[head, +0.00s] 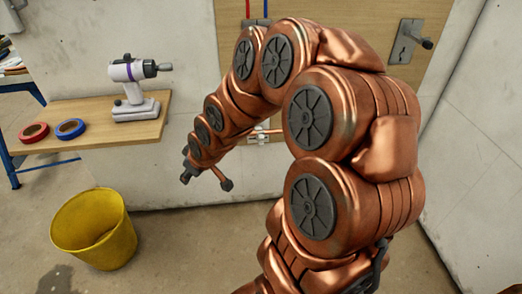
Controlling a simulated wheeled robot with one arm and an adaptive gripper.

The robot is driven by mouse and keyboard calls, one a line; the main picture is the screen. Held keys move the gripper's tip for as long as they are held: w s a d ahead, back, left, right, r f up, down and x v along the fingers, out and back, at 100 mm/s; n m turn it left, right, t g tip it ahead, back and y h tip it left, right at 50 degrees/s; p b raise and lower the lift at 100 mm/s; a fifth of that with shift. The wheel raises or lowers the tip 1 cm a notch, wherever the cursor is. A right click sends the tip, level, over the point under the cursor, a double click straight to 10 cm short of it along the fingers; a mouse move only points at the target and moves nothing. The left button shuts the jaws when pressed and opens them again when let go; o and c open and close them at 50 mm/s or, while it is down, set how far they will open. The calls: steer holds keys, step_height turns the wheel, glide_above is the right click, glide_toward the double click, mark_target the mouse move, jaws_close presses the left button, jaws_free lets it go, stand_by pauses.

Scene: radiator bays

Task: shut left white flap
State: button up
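I cannot make out a white flap in the head view; my copper arm covers much of the wooden wall board (388,82). My gripper (187,174) is a small dark shape at the far end of the arm, pointing down in front of the pale wall, left of the board.
A wooden shelf (92,112) at left holds a white drill (132,88), red tape (34,132) and blue tape (70,129). A yellow bucket (94,230) stands on the floor below. A metal lever plate (406,42) is on the board, upper right.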

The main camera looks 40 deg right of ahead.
mark_target(262, 140)
steer(key=w+d+f+m+t+h+b, duration=0.2)
steer(key=w+d+f+t+b, duration=0.7)
steer(key=w+d+f+b, duration=0.45)
steer(key=s+d+f+m+h+b, duration=0.1)
steer(key=s+d+m+h+b, duration=0.1)
steer(key=d, duration=0.4)
steer(key=s+d+f+m+t+h+b, duration=0.1)
steer(key=s+d+f+m+h+b, duration=0.1)
steer(key=d+h+b, duration=0.3)
steer(key=s+d+f+m+t+h+b, duration=0.1)
steer(key=s+d+f+m+h+b, duration=0.1)
steer(key=d, duration=0.6)
steer(key=shift+s+f+m+h+b, duration=0.15)
steer(key=shift+s+m+h+b, duration=0.25)
steer(key=shift+s+h+b, duration=0.3)
steer(key=shift+s+f+m+h+b, duration=0.1)
steer(key=shift+s+m+h+b, duration=0.4)
steer(key=shift+h, duration=0.4)
steer(key=shift+w+d+r+b, duration=0.2)
steer(key=shift+w+d+b, duration=0.1)
steer(key=shift+b, duration=0.3)
steer(key=shift+w+d+r+t+b, duration=0.35)
steer(key=shift+r+b, duration=0.15)
steer(key=shift+b, duration=0.15)
steer(key=shift+b+x, duration=0.75)
steer(key=shift+x, duration=1.65)
steer(key=shift+s+d, duration=0.1)
steer(key=shift+d, duration=0.05)
